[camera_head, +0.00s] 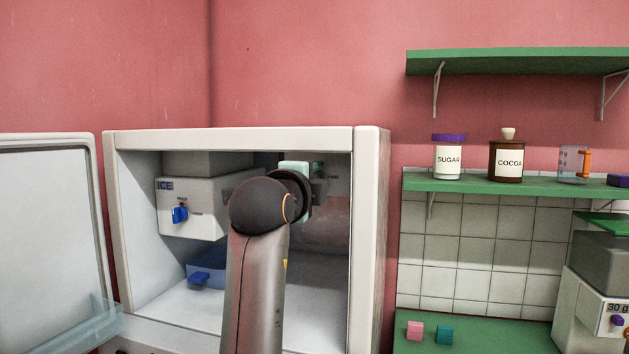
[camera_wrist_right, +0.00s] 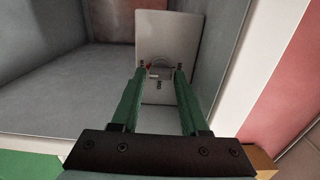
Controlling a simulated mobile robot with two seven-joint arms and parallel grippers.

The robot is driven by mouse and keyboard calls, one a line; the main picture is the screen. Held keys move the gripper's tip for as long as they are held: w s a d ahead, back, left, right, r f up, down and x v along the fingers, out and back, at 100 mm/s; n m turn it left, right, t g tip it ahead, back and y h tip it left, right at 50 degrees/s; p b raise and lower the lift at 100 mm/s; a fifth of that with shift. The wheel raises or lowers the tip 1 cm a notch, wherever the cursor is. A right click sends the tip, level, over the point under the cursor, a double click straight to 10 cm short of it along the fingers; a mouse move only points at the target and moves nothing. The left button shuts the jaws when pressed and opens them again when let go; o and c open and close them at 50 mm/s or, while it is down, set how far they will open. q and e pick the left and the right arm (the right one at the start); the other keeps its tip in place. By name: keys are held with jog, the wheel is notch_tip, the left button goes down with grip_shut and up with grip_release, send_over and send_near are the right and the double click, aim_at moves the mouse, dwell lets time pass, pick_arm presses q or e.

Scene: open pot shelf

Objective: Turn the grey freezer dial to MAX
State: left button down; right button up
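The grey dial (camera_wrist_right: 160,70) sits on a pale panel (camera_wrist_right: 165,42) inside the open freezer, with small markings and a red mark around it; its exact setting is too small to read. My right gripper (camera_wrist_right: 161,77) has two green fingers spread apart, with the tips close to either side of the dial. A gap seems to remain, though contact cannot be ruled out. In the head view my right arm reaches into the freezer (camera_head: 370,240) and hides the dial and most of the fingers. My left gripper is not in view.
The freezer door (camera_head: 50,235) stands open at left. Inside, a white ICE unit (camera_head: 190,222) with a blue knob (camera_head: 180,214) hangs above a blue bin (camera_head: 207,273). Green shelves (camera_head: 520,186) with jars are at right. The freezer's side walls bound the arm.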

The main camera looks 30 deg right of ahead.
jog(key=shift+o, duration=1.3)
pick_arm(q)
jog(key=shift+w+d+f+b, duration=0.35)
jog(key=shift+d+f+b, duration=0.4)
jog(key=shift+b, duration=0.55)
pick_arm(e)
jog(key=v, duration=1.2)
jog(key=shift+s+a, duration=0.15)
jog(key=shift+s, duration=0.05)
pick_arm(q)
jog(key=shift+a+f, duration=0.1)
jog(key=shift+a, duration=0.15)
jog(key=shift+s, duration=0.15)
pick_arm(e)
jog(key=shift+s, duration=0.1)
